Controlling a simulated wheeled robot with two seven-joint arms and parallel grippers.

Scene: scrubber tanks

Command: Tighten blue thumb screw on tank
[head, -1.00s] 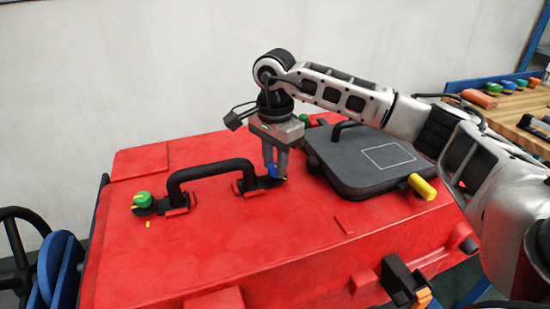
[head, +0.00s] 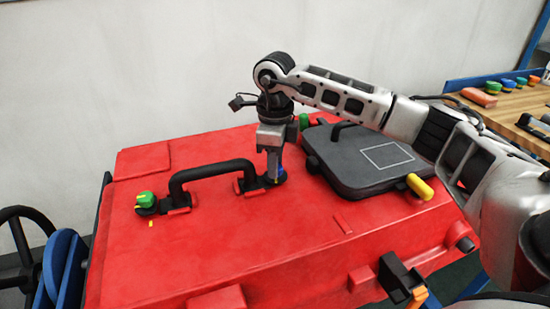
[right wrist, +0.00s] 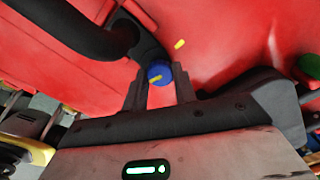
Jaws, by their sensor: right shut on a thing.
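The red tank (head: 240,240) fills the middle of the head view. The blue thumb screw (right wrist: 160,74) sits at the handle's right foot, and a yellow line on its top shows in the right wrist view. My right gripper (head: 274,178) points straight down there. Its fingers are shut on the blue screw, one on each side, and hide most of it in the head view. A yellow mark (right wrist: 180,44) is on the red surface near the screw, not in line with the screw's line. A green thumb screw (head: 146,200) is at the handle's left foot. My left gripper is not in view.
The black handle (head: 210,170) arches close to the left of my right gripper. A dark grey lid (head: 350,180) with a yellow latch (head: 421,187) lies to the right. Another green knob (head: 304,121) is behind the gripper. A wooden bench (head: 505,115) stands at the far right.

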